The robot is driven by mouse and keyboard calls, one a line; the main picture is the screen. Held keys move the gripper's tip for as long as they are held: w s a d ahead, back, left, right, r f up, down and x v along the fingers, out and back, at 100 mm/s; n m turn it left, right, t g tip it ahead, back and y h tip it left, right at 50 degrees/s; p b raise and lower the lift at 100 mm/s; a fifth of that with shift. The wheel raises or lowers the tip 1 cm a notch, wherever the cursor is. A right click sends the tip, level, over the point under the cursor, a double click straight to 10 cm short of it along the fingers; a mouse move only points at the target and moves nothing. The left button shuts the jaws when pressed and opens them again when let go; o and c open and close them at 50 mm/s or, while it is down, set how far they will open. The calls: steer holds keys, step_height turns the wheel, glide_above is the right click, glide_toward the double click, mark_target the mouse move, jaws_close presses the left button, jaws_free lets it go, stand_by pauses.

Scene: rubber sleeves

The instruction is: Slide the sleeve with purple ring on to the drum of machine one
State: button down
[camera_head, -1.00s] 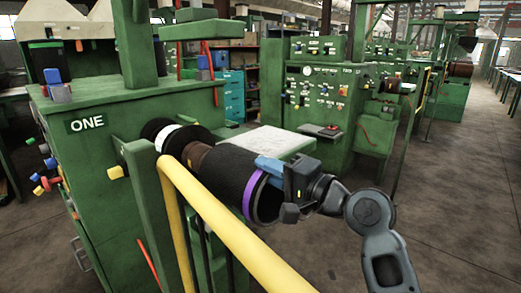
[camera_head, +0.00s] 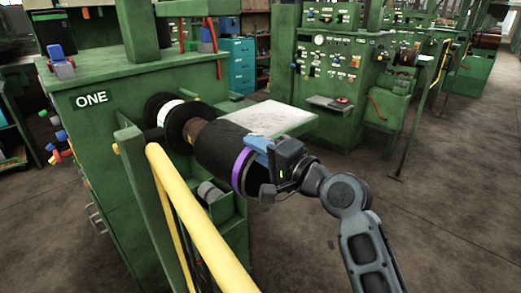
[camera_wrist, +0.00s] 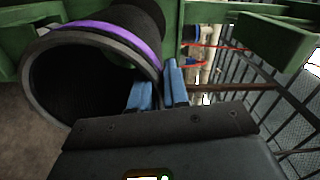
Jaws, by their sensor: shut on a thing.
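The black sleeve with a purple ring (camera_head: 238,168) lies roughly level in front of machine one (camera_head: 88,140), marked "ONE". The sleeve's far end meets the brown drum (camera_head: 196,131), and a short brown stretch shows between it and the black flange (camera_head: 186,122). How far the drum reaches inside is hidden. My gripper (camera_head: 262,146) is shut on the sleeve's near rim, just past the purple ring. In the wrist view, the blue fingers of my gripper (camera_wrist: 158,90) pinch the wall of the sleeve (camera_wrist: 88,40) at its right side; its open end looks dark inside.
A yellow rail (camera_head: 195,215) on a green post runs in front, left of and below the sleeve. A pale tabletop (camera_head: 268,118) lies behind it. Another green machine (camera_head: 330,75) stands further back. The floor at right is clear.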

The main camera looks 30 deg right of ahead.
mark_target(237, 137)
steer(key=shift+x, duration=1.9)
steer(key=shift+r, duration=0.1)
